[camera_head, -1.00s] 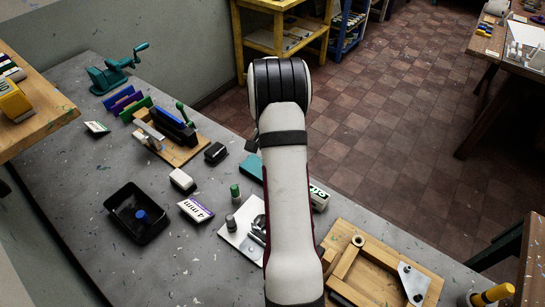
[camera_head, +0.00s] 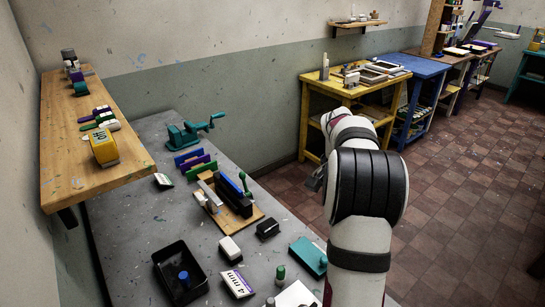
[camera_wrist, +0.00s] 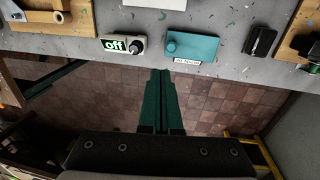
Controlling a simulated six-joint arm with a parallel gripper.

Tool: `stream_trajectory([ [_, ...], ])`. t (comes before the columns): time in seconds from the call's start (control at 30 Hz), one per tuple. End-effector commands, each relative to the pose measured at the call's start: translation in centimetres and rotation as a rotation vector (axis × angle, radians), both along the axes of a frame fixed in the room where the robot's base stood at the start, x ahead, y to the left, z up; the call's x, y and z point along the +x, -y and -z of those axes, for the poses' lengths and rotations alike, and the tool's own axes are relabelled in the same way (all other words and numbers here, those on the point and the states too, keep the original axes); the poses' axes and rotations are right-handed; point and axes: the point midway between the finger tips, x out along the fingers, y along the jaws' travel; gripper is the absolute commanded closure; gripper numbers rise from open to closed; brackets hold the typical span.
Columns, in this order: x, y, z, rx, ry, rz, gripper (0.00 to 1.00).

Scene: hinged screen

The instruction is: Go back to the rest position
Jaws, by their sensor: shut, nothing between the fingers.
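My gripper (camera_wrist: 162,74) shows in the wrist view with its two green fingers pressed together and nothing between them. It is over the tiled floor, just off the edge of the grey workbench (camera_wrist: 225,14). In the head view my arm rises at the right of the bench and bends away. A dark part of my gripper shows at its left side, and the fingertips cannot be made out there. A teal box (camera_wrist: 192,47) and a box marked "off" (camera_wrist: 123,45) sit near the bench edge beyond the fingertips, apart from them.
On the bench are a black tray (camera_head: 160,262), a wooden fixture with a dark clamp (camera_head: 228,205), a teal vise (camera_head: 187,136) and several small blocks. A wooden shelf (camera_head: 62,165) overhangs the left. A yellow table (camera_head: 345,92) stands behind my arm. Open floor (camera_head: 470,190) lies to the right.

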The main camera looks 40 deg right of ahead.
Motion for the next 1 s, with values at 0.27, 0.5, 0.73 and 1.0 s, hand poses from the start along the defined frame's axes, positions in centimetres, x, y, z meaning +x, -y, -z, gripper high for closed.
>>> stream_trajectory([
  [0.27, -0.2, -19.8, -5.2, 0.078, 0.090, -0.470, 1.00],
  [0.5, -11.6, -35.0, -3.4, 0.192, 0.168, -0.964, 1.00],
  [0.73, -15.0, -37.1, -1.9, 0.224, 0.182, -1.077, 1.00],
  [1.0, -15.0, -37.1, -1.9, 0.224, 0.182, -1.077, 1.00],
])
